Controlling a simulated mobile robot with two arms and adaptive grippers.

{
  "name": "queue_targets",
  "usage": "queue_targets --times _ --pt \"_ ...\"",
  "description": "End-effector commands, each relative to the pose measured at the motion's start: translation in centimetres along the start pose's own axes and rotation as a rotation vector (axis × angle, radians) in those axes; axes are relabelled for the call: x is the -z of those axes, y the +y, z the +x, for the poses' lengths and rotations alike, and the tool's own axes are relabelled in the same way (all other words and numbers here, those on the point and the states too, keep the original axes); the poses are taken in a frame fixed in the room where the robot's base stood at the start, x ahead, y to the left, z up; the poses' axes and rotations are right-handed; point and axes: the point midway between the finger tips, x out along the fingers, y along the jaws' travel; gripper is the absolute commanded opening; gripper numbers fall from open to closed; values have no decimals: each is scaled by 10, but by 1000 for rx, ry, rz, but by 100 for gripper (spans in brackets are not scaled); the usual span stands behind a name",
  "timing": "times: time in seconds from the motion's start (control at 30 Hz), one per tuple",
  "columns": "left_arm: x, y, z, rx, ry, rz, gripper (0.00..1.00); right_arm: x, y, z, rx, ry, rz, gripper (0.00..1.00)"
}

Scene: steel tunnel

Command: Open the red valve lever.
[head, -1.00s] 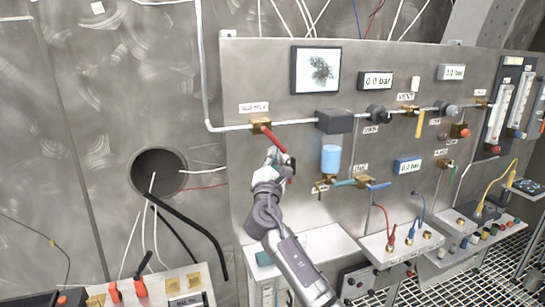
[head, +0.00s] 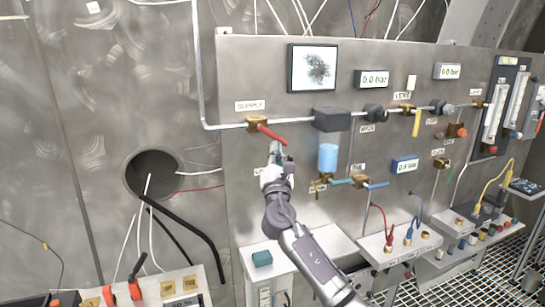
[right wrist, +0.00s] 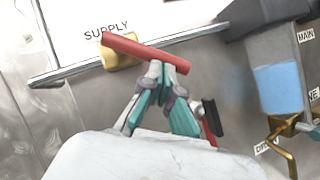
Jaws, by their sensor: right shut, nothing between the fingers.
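The red valve lever (head: 273,134) sits on a brass valve body (head: 257,123) below the SUPPLY label, on the pipe along the panel. It slants down to the right from the valve. In the right wrist view the lever (right wrist: 145,52) crosses just above my fingertips. My right gripper (head: 276,153) is shut and empty, right below the lever's free end. In the right wrist view its fingertips (right wrist: 165,72) meet at the lever's lower edge, near the free end; I cannot tell for certain whether they touch it. My left gripper is not in view.
A dark grey block (head: 332,119) and a clear cup of blue liquid (head: 328,158) are close to the right of the lever. More brass valves line the pipe further right. A white shelf (head: 318,245) juts out below. The wall to the left has a round hole (head: 152,172).

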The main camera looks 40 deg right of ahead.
Motion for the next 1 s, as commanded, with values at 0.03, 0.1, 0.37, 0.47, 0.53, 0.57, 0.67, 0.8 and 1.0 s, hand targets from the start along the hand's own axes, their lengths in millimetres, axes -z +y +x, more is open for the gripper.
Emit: queue_targets --times 0.03,0.1,0.37,0.47,0.53,0.57,0.67,0.8,1.0 --pt "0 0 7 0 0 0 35 -2 -4 0 -25 -3 -39 0" --pt "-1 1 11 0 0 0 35 -4 -6 2 -63 -4 -95 0" --pt "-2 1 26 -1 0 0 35 -16 -10 10 -189 -3 -285 0" --pt "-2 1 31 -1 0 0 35 -20 -10 13 -230 -3 -346 0" --pt "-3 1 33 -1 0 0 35 -23 -10 15 -256 -3 -383 0" --pt "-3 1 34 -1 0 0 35 -24 -10 16 -265 -3 -397 0" --pt "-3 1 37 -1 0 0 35 -27 -9 17 -294 -3 -440 0" --pt "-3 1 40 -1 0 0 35 -29 -9 19 -322 -2 -482 0" --pt "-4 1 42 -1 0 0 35 -31 -8 21 -342 -1 -510 0"
